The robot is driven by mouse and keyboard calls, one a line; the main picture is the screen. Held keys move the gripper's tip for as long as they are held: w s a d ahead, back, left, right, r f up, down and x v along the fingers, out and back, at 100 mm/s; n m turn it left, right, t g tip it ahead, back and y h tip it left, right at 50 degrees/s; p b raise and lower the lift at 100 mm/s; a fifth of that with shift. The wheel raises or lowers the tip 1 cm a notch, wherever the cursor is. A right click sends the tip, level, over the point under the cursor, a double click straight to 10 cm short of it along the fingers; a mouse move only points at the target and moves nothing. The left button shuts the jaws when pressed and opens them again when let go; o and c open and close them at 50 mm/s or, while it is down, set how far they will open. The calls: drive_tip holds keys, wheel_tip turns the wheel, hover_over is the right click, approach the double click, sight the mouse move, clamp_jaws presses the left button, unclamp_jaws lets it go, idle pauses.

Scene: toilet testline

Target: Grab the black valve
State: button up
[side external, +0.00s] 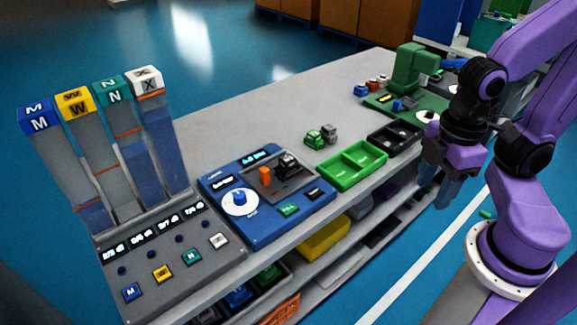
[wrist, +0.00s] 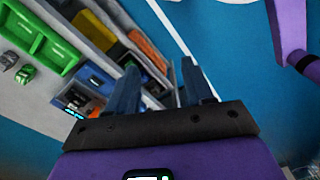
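A small black part (side external: 287,163), which looks like the black valve, sits on the dark tray area of the blue test panel (side external: 255,222). An orange part (side external: 265,176) stands just left of it. My gripper (side external: 438,190) hangs beyond the table's right edge, far to the right of the panel, pointing down. In the wrist view my gripper (wrist: 162,85) has its two blue-grey fingers apart with nothing between them. The black part is not clear in the wrist view.
A green part (side external: 314,139) and a grey part (side external: 330,132) stand near the two-compartment green tray (side external: 352,166). A black tray (side external: 395,138) is beside it. Tall lettered columns (side external: 110,150) rise at the left. Shelves with bins, including a yellow one (side external: 325,237), are below.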

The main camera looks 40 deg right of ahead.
drive_tip(key=shift+o, duration=0.9)
